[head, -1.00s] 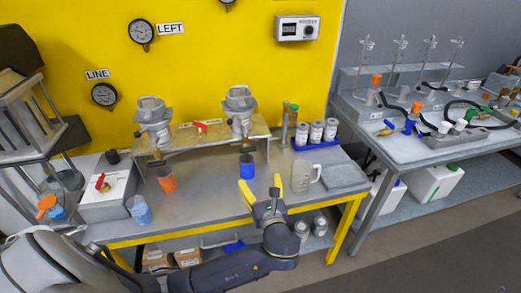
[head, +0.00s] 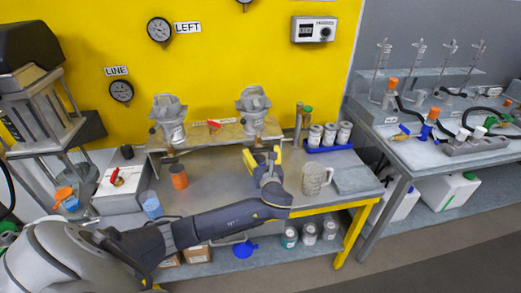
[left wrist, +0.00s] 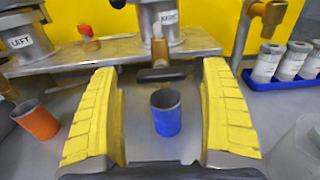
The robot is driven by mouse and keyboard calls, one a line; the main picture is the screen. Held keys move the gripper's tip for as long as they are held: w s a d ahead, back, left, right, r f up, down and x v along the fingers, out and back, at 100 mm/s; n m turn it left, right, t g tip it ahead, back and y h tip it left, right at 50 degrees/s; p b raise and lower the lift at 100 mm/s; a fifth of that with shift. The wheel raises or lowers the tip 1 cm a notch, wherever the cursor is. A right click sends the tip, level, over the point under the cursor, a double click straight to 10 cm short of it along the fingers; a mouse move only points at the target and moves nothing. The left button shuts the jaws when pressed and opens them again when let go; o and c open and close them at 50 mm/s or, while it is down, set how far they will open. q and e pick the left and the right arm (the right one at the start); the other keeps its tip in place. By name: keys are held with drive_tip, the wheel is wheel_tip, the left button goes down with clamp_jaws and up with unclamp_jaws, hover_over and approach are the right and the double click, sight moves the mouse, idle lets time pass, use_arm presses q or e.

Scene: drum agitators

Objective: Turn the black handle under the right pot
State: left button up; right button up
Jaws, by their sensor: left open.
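The right pot (head: 253,105) is a grey metal vessel on the raised shelf at the back of the bench. Its label shows partly in the left wrist view (left wrist: 168,17). Below its outlet, the black handle (left wrist: 160,74) lies crosswise in the left wrist view, between my finger tips. In the head view I cannot make the handle out behind my gripper. My left gripper (head: 263,156) is open and empty, with its yellow fingers either side of the handle and apart from it. A blue cup (left wrist: 166,115) stands below the handle. My right gripper is not in view.
The left pot (head: 170,115) stands on the same shelf, with an orange cup (head: 179,177) below it. A red valve handle (head: 213,124) lies between the pots. A clear jug (head: 316,180) and several canisters in a blue tray (head: 328,147) stand to the right.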

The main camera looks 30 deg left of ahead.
use_arm(q)
drive_tip(key=shift+x, duration=1.35)
drive_tip(key=c, duration=1.2)
